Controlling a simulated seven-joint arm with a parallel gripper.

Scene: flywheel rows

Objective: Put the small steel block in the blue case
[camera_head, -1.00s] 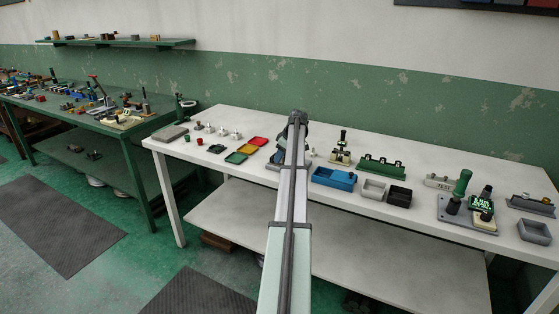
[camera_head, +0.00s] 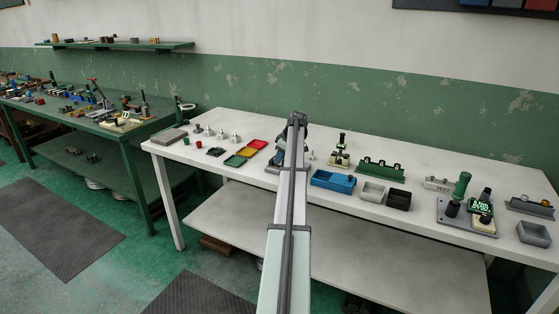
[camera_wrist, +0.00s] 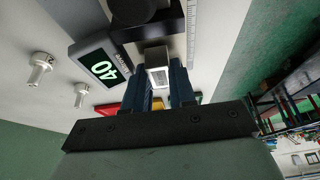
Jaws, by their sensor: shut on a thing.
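The small steel block (camera_wrist: 157,76) shows pale between my gripper's two dark blue fingers in the wrist view. My gripper (camera_wrist: 160,82) is shut on it. In the head view my own arm hides the gripper's fingers and the block. The blue case (camera_head: 333,182) stands on the white table, just right of my arm. It looks like an open tray with a small brass-coloured part at its right end. The case cannot be made out in the wrist view.
A dark device with a lit "40" (camera_wrist: 105,67) is close to the block in the wrist view. Grey (camera_head: 373,192) and black (camera_head: 399,199) trays stand right of the case, with a green rack (camera_head: 381,169) behind. Red, yellow and green trays (camera_head: 247,152) lie left of my arm.

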